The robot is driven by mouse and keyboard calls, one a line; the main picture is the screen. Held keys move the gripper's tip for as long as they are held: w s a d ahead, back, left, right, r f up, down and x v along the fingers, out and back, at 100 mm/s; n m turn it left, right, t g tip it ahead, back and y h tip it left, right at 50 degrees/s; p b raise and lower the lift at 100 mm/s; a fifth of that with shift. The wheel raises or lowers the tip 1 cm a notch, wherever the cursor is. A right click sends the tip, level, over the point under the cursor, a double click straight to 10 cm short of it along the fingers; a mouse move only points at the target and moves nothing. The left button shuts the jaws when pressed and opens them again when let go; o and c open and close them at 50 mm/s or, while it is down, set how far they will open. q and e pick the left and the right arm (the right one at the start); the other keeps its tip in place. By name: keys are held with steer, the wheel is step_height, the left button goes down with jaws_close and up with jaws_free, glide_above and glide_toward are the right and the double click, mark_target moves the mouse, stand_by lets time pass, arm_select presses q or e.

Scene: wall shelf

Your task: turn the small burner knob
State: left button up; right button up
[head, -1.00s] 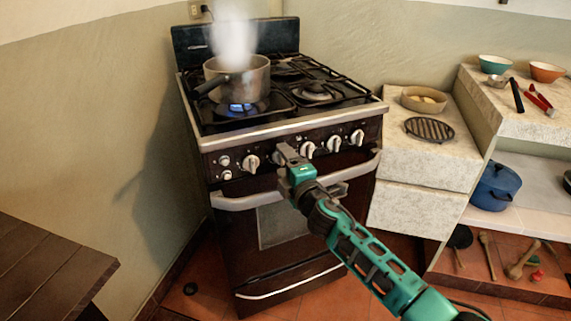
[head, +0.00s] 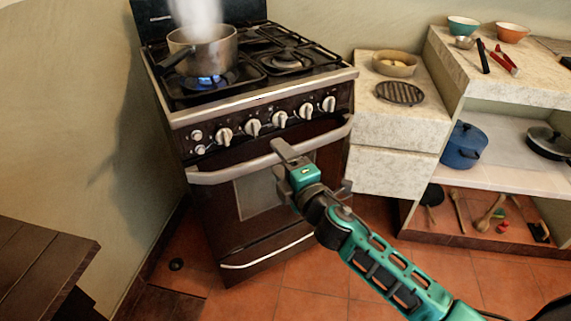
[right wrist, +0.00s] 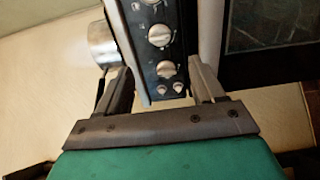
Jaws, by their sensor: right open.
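The stove's control panel (head: 238,140) carries a row of several pale round knobs, including the leftmost large knob (head: 224,135) and the rightmost (head: 328,104). Two smaller round controls (head: 196,135) sit at its left end. I cannot tell which knob is the small burner's. My right gripper (head: 300,160) is open and empty, in front of the oven handle and below the knobs in the head view. In the right wrist view, the panel lies between my spread fingers (right wrist: 160,86), with a large knob (right wrist: 166,69) and the two small controls (right wrist: 178,87) nearest. Left gripper is out of view.
A steaming pot (head: 203,48) sits over a lit blue flame (head: 207,82) at the stove's front left. The oven handle (head: 235,173) juts out below the panel. A stone counter (head: 395,118) stands right of the stove, and a dark wooden table (head: 40,265) stands at lower left.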

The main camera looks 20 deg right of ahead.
steer(key=shift+s+d, duration=0.15)
steer(key=shift+s, duration=0.75)
arm_select(q)
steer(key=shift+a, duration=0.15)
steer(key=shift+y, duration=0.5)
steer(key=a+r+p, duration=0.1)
steer(key=p, duration=0.1)
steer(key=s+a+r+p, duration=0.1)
steer(key=p, duration=0.2)
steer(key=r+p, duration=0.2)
steer(key=p, duration=0.1)
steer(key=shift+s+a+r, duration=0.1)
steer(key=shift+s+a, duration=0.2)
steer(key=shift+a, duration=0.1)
arm_select(e)
steer(key=s+a+f+m+g, duration=0.1)
steer(key=s+f+m+g, duration=0.2)
steer(key=s+m, duration=0.5)
steer(key=s+a+f+m+g, duration=0.1)
steer(key=s+f+m+g, duration=0.3)
steer(key=s, duration=0.7)
step_height(320, 180, down, 2)
steer(key=m, duration=0.4)
steer(key=shift+s+a+f+m, duration=0.15)
steer(key=shift+s+f+m, duration=0.1)
steer(key=shift+m, duration=0.15)
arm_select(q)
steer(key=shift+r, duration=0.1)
